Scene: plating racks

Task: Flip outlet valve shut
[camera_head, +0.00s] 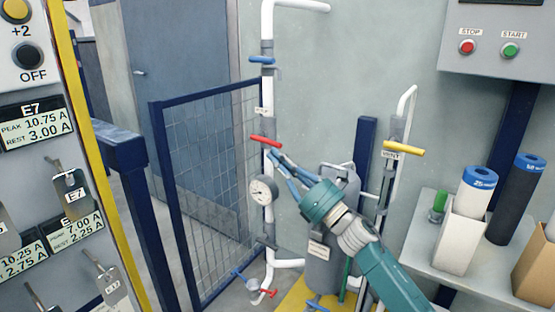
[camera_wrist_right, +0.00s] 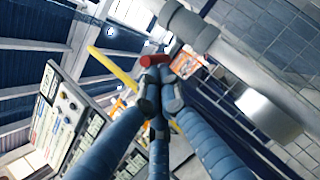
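A red valve handle (camera_head: 265,141) sits across the white vertical pipe, above a round pressure gauge (camera_head: 263,190). A small label (camera_head: 263,111) above it is too small to read, so I cannot tell whether this is the outlet valve. My right gripper (camera_head: 273,154) has its blue fingertips just below the handle's right end. In the right wrist view the fingers (camera_wrist_right: 156,88) are drawn together, with the red handle (camera_wrist_right: 153,60) just beyond their tips. Contact is unclear, and nothing shows held. My left gripper is not in view.
A blue handle (camera_head: 261,59) is higher on the same pipe; a small red handle (camera_head: 268,293) is low down. A yellow handle (camera_head: 404,149) is on the right pipe. A blue mesh gate (camera_head: 210,180) stands left, and a shelf (camera_head: 425,240) with boxed cylinders stands right.

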